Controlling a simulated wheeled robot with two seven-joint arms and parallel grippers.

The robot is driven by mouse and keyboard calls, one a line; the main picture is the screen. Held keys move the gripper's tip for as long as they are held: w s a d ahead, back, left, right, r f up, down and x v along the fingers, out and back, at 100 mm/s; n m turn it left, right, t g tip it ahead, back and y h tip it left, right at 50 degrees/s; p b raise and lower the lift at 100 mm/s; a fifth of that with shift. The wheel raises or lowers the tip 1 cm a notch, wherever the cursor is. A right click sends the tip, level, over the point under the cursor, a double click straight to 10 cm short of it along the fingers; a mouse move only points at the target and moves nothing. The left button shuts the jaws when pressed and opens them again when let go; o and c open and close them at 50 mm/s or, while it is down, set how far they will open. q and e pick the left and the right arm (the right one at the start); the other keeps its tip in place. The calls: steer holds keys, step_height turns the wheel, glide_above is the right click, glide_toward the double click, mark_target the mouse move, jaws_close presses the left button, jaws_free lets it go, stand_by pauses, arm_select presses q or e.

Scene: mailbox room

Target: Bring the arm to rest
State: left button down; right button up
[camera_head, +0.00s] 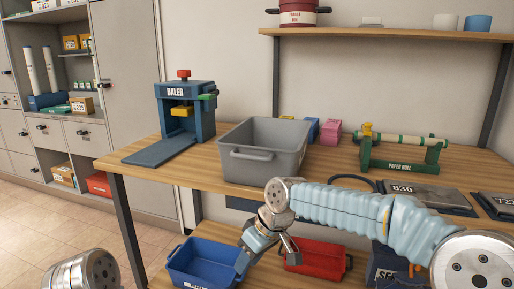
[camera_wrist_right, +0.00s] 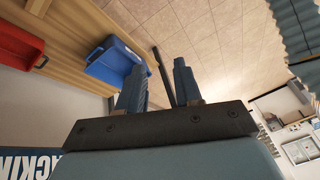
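My right arm (camera_head: 345,208) reaches in from the right edge in the head view, in front of the table. It bends down at the wrist. My right gripper (camera_head: 267,260) hangs below the table's front edge, near the blue and red bins. In the right wrist view my right gripper (camera_wrist_right: 159,82) has its two fingers apart with nothing between them; only floor and a dark table leg show behind the gap. Part of my left arm (camera_head: 80,272) shows at the bottom left of the head view. Its gripper is out of the picture.
A grey bin (camera_head: 262,165), a blue baler (camera_head: 185,112) and a green paper roll stand (camera_head: 400,160) are on the wooden table (camera_head: 335,160). Below it are a blue bin (camera_head: 205,262) and a red bin (camera_head: 315,257). Floor (camera_head: 45,225) at the left is clear.

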step_height(320, 180, down, 16)
steer(key=d+m, duration=0.3)
steer(key=s+d+f+m, duration=0.4)
steer(key=s+f, duration=0.6)
steer(key=f, duration=0.1)
steer(key=s+d+f+m, duration=0.4)
steer(key=s+d+f, duration=0.1)
steer(key=s+f, duration=0.5)
step_height(320, 180, down, 2)
steer(key=shift+s+d+f, duration=0.15)
steer(key=shift+s+d, duration=0.1)
steer(key=shift+d, duration=0.05)
steer(key=shift+a, duration=0.1)
